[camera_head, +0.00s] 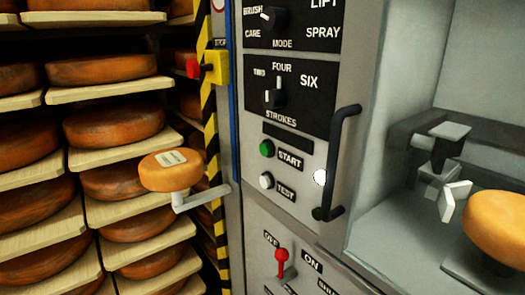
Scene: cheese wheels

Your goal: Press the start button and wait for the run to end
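The green start button (267,148) sits on the grey control panel (305,235), left of its START label. Nothing touches it. The white test button (266,180) is just below. A bright white round lamp (320,177) shows to the right, with a dark green one (318,213) below it. The mode knob (272,16) points left. A red-handled switch (282,258) stands between its OFF and ON labels. A cheese wheel (500,228) lies in the open chamber beside light grey pads (455,200). I see neither gripper.
A dark handle (341,160) sticks out right of the buttons. A red stop button (193,67) on a yellow box is at the upper left. A small cheese wheel (165,172) with a label sits by a pale bracket (203,197). Shelves of cheese (40,225) fill the left.

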